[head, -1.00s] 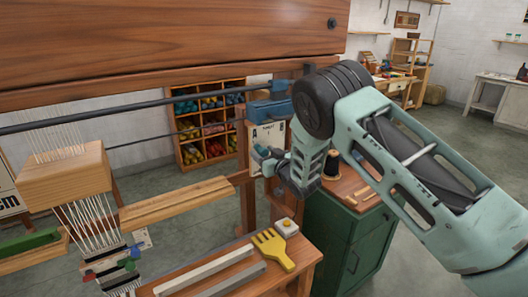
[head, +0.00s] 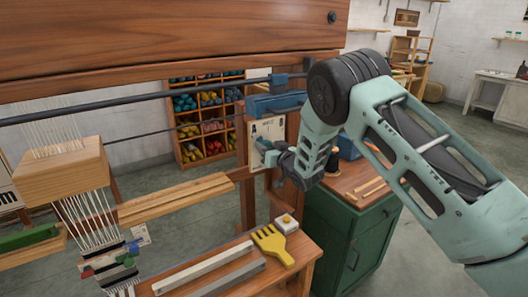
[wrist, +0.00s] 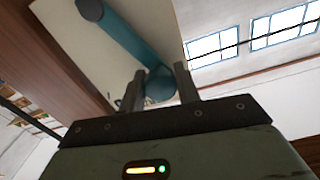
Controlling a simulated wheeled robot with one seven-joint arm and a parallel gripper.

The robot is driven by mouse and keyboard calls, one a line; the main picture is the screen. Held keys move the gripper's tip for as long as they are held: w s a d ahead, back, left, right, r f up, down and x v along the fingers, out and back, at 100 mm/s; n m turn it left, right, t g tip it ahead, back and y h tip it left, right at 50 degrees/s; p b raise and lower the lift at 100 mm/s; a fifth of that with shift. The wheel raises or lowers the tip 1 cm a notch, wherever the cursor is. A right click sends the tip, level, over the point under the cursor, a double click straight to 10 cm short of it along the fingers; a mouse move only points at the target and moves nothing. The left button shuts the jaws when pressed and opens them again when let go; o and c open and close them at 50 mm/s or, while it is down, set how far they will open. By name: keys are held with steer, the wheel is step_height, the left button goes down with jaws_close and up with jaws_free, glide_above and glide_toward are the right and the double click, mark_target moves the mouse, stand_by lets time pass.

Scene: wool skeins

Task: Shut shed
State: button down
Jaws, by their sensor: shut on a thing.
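The loom's pale label plate (head: 256,146) hangs below a blue block (head: 272,104) on the right loom post, with a letter A legible on it. My gripper (head: 272,157) is at the plate's front. In the wrist view a teal lever (wrist: 130,38) runs from a round pivot across the pale plate and ends in a teal ball knob (wrist: 160,84). My gripper (wrist: 162,88) is shut on this knob, one finger on each side. In the head view the gripper mostly hides the lever. White warp threads (head: 92,208) run through a wooden block (head: 62,178) at left.
A green cabinet (head: 345,235) stands right, under my arm. A thick wooden beam (head: 170,40) crosses above. Yarn shelves (head: 205,125) stand behind.

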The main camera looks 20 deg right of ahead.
steer(key=shift+w+d+r+m+b, duration=0.1)
steer(key=shift+w+d+m+b, duration=0.1)
steer(key=shift+d+m+b, duration=0.45)
steer(key=shift+w+d+r+m+b, duration=0.15)
steer(key=shift+d+m+b, duration=0.35)
steer(key=shift+m, duration=0.3)
steer(key=shift+w+d+r+m+b, duration=0.1)
steer(key=shift+w+d+m+b, duration=0.1)
steer(key=shift+d+m+b, duration=0.45)
steer(key=c, duration=1)
jaws_free()
steer(key=b+v, duration=0.4)
steer(key=v, duration=1.3)
steer(key=shift+s, duration=0.2)
